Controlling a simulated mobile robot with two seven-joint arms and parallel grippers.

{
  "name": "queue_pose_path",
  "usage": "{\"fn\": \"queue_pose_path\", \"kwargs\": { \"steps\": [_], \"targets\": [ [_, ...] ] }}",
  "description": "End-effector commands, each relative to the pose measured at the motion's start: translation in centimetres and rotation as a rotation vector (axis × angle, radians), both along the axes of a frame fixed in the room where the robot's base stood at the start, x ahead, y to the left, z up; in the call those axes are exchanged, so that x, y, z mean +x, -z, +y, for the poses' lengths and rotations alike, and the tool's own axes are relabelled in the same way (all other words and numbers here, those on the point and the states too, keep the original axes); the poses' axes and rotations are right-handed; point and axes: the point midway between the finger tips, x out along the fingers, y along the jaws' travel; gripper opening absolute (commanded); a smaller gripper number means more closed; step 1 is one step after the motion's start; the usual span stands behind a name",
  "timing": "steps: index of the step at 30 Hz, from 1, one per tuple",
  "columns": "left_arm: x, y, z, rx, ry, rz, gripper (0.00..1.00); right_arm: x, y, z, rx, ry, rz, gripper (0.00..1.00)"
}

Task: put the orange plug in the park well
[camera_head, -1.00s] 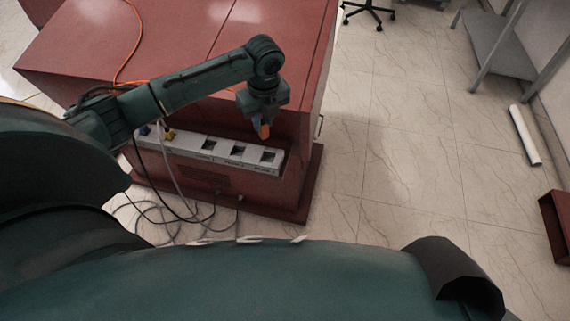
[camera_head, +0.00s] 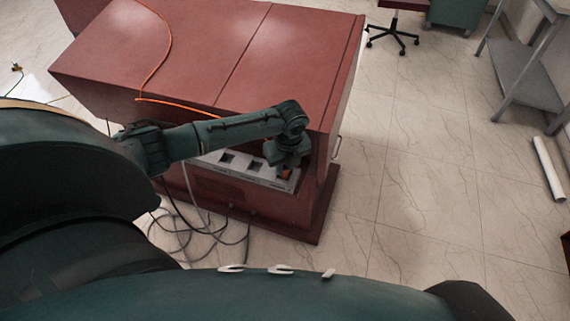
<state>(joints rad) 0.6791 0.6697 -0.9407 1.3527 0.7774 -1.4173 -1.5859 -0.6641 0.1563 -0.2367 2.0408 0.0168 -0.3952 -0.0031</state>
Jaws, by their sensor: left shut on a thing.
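My left gripper (camera_head: 287,168) is shut on the orange plug (camera_head: 287,174), of which only a small orange part shows below the jaws. The plug is at the right end of the pale socket panel (camera_head: 240,172) on the front of the red cabinet. Two dark square wells (camera_head: 227,158) and (camera_head: 254,166) show to the left of the gripper. The rightmost well is largely hidden behind the gripper and plug. I cannot tell whether the plug is inside it or just above it. The panel labels are too small to read. My right gripper is not in view.
The red cabinet top (camera_head: 280,55) carries an orange cable (camera_head: 165,60). Grey and black cables (camera_head: 200,235) hang at the cabinet's front left and lie on the floor. A grey shelf (camera_head: 522,75) and a white roll (camera_head: 548,168) are at the right. The floor between is clear.

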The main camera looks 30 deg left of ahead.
Motion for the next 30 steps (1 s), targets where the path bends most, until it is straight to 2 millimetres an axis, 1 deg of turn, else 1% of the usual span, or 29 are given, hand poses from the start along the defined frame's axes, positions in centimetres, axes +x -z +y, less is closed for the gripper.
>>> {"fn": "queue_pose_path", "kwargs": {
  "steps": [7, 8, 15, 22, 25, 28, 30],
  "targets": [
    [0.0, 0.3, 0.0, 0.000, 0.000, 0.000, 0.00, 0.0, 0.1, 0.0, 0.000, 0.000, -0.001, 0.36],
    [0.0, 0.3, 0.0, -0.001, 0.000, -0.001, 0.20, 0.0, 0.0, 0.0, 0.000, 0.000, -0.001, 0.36],
    [0.0, 0.2, 0.0, -0.001, 0.000, -0.001, 0.39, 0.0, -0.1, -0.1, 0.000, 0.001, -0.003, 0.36],
    [0.0, 0.2, 0.0, -0.001, 0.000, -0.001, 0.40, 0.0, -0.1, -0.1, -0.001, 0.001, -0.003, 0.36],
    [0.0, -0.3, 0.0, 0.000, 0.000, -0.002, 0.40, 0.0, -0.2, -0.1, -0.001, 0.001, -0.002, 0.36],
    [0.0, -1.6, -0.2, 0.000, 0.001, -0.003, 0.40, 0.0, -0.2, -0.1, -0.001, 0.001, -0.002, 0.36],
    [-0.1, -3.0, -0.3, 0.001, 0.002, -0.005, 0.40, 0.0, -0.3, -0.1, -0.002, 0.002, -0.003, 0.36]
  ]
}}
